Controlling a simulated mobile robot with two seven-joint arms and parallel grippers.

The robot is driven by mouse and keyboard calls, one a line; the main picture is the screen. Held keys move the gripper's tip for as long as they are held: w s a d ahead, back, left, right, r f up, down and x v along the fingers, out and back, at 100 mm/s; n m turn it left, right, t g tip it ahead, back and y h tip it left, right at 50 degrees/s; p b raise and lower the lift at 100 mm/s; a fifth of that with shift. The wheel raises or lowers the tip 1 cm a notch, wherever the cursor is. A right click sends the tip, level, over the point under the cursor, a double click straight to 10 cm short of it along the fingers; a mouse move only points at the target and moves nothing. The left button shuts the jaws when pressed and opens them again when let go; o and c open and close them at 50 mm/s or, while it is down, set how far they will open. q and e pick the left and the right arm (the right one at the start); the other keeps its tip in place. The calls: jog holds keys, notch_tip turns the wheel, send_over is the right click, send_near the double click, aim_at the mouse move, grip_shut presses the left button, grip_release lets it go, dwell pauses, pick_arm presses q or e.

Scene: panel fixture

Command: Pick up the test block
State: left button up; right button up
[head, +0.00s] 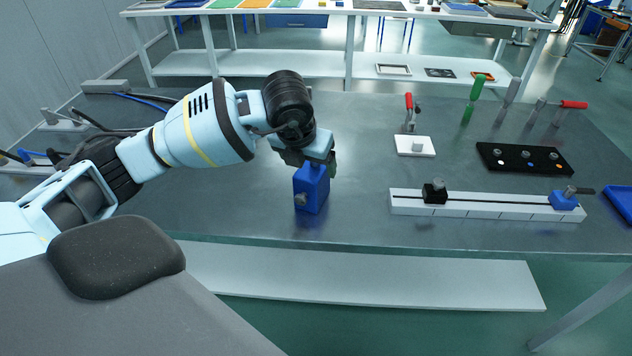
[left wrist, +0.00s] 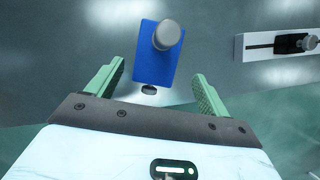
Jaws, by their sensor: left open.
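A blue block (head: 311,190) stands on the grey table near its front edge, with a small round knob low on its front-left face. I take it to be the test block. It also shows in the left wrist view (left wrist: 153,65), where a grey cylindrical post rises from it. My left gripper (head: 312,163) is right above the block in the head view, partly covering its top. In the left wrist view the two green fingers of the gripper (left wrist: 157,71) are spread, one on each side of the block, with gaps visible. My right gripper is out of view.
A white rail (head: 480,208) with a black slider (head: 434,192) and a blue slider (head: 564,200) lies to the right. Behind it are a white plate (head: 415,146), a black panel (head: 524,159) and upright clamps. Cables lie at the back left. Table between block and rail is clear.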

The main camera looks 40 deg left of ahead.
aim_at(312, 168)
pick_arm(q)
jog(key=shift+x, duration=1.4)
jog(key=shift+w+a+f, duration=0.1)
jog(key=shift+f, duration=0.3)
jog(key=x, duration=0.4)
jog(key=shift+a+f, duration=0.1)
jog(key=shift+a, duration=0.05)
jog(key=shift+w, duration=0.1)
jog(key=c, duration=1.5)
jog(key=shift+r, duration=1.5)
jog(key=s+d, duration=0.2)
jog(key=s, duration=0.2)
jog(key=s+d+r, duration=0.1)
jog(key=s+d, duration=0.2)
jog(key=s, duration=0.2)
jog(key=s+d+r+b, duration=0.1)
jog(key=s+d, duration=0.2)
jog(key=s, duration=0.2)
jog(key=shift+r, duration=0.1)
